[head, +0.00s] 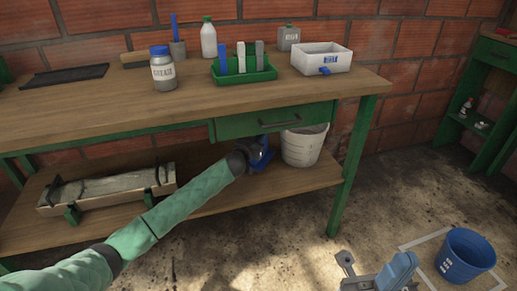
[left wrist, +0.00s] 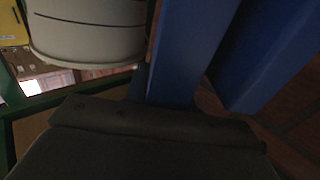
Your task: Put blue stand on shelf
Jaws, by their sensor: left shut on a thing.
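My left gripper (head: 250,154) reaches under the green-framed workbench, below its drawer. It is shut on the blue stand (head: 263,156), which is mostly hidden by the gripper in the head view. In the left wrist view the stand (left wrist: 188,45) shows as blue upright panels rising from the dark jaws. The lower wooden shelf (head: 225,200) runs along the workbench under the gripper. I cannot tell whether the stand touches the shelf.
A white bucket (head: 305,146) stands on the shelf just right of the stand; it also shows close by in the left wrist view (left wrist: 88,28). A long trough on green supports (head: 105,190) fills the shelf's left. A green leg (head: 350,165) bounds the right end. A blue bucket (head: 466,255) stands on the floor.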

